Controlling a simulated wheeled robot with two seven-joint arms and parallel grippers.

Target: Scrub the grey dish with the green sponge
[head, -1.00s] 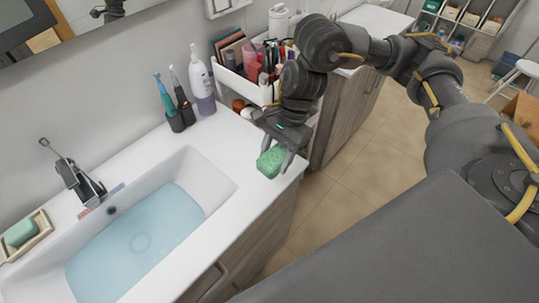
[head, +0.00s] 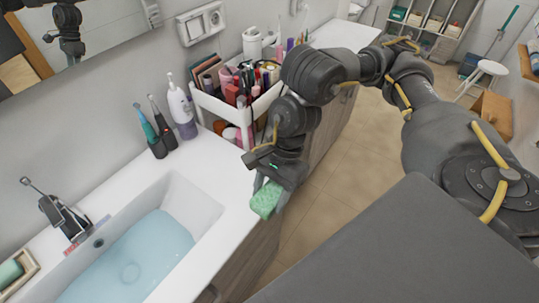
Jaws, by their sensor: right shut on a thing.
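My right gripper (head: 270,192) is shut on the green sponge (head: 264,200). It points down, with the sponge between its fingertips at the front right corner of the white washbasin counter (head: 217,166). I cannot tell whether the sponge touches the counter or hangs just beyond its edge. I do not see a grey dish in this view. My left gripper is out of view.
The basin (head: 200,207) holds blue water. A soap tray (head: 28,268) with a green bar stands at the left, near the tap (head: 62,218). Toothbrushes (head: 155,130) and a white bottle (head: 181,110) stand behind. A cosmetics cart (head: 213,106) stands close beside my right arm.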

